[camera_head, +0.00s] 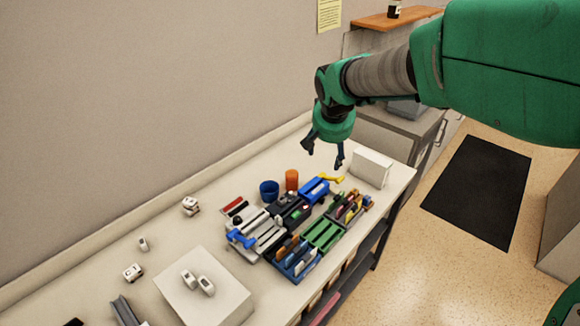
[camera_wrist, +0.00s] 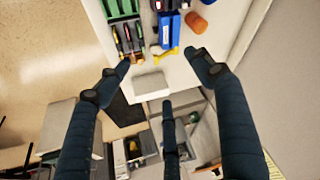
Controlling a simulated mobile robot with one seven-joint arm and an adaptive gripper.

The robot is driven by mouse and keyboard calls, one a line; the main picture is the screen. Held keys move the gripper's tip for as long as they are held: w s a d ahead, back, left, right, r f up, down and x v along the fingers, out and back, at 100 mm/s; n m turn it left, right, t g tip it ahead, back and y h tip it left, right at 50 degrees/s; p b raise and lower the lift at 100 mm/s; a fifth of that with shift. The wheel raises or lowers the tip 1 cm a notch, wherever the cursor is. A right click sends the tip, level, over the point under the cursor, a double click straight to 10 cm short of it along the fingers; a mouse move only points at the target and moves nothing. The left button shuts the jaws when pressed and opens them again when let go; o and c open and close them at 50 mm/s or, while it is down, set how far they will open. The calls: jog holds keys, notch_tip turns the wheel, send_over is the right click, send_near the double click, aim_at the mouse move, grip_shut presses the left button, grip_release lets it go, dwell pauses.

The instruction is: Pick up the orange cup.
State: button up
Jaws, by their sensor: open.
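The orange cup (camera_head: 292,180) stands on the white table towards the wall side, just right of a blue cup (camera_head: 269,191). In the wrist view the orange cup (camera_wrist: 196,23) shows near the top, right of the middle. My gripper (camera_head: 325,158) is above the table, up and to the right of the orange cup, with its fingers pointing down. The fingers (camera_wrist: 165,75) are spread wide with nothing between them in the wrist view. The gripper is apart from the cup. The blue cup is only partly seen at the top edge of the wrist view.
A blue tool (camera_head: 314,190) with a yellow part lies right of the orange cup. A white box (camera_head: 371,168) stands near the table's right end. Black and green trays (camera_head: 323,236) with several tools crowd the table in front. The wall runs close behind the cups.

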jog(key=w+a+f, duration=0.5)
jog(key=w+f, duration=0.4)
jog(key=w, duration=0.2)
send_near(291, 172)
jog(key=s+r, duration=0.3)
jog(key=s, duration=0.1)
jog(key=shift+w+a+f+m+p, duration=0.1)
jog(key=shift+w+f+m+p, duration=0.1)
jog(key=shift+m+p, duration=0.1)
jog(key=shift+b+x, duration=0.35)
jog(key=shift+x, duration=3.9)
jog(key=shift+f, duration=0.1)
jog(key=shift+b+x, duration=0.3)
jog(key=shift+x, duration=2.2)
jog(key=shift+s, duration=0.15)
jog(key=c, duration=1)
